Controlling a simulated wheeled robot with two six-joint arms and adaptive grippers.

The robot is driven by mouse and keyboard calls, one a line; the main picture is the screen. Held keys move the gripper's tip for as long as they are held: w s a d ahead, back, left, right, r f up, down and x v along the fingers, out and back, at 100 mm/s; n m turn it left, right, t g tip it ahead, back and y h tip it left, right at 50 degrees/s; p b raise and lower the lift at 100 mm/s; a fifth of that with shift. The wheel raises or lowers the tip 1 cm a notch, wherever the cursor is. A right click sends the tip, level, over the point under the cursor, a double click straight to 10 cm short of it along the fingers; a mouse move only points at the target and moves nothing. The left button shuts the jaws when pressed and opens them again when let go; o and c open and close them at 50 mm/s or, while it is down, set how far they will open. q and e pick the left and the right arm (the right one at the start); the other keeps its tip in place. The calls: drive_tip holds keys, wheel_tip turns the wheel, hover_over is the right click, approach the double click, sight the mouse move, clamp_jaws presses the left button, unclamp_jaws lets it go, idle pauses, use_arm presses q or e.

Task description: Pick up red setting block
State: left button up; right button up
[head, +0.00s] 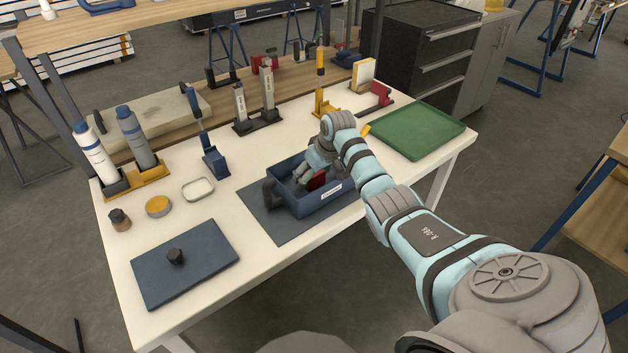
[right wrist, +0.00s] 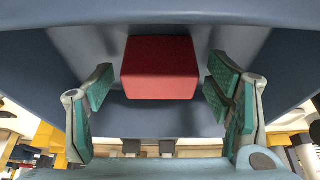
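The red setting block (right wrist: 158,68) lies inside a blue bin, and a small part of it shows in the head view (head: 317,181). The blue bin (head: 322,201) stands on a dark mat (head: 262,213) on the white table. My right gripper (right wrist: 160,92) reaches down into the bin. Its teal-padded fingers are spread on either side of the red block, with a gap on both sides. In the head view my right arm and wrist hide much of the bin's inside. My left gripper is in neither view.
A green tray (head: 418,130) is at the table's right end. A dark blue lid or plate with a knob (head: 185,262) lies at the front left. Two bottles (head: 136,138), an open tin (head: 198,189) and tool holders stand along the left and back. A bare strip of table lies left of the mat.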

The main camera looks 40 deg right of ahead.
drive_tip(key=c, duration=1.3)
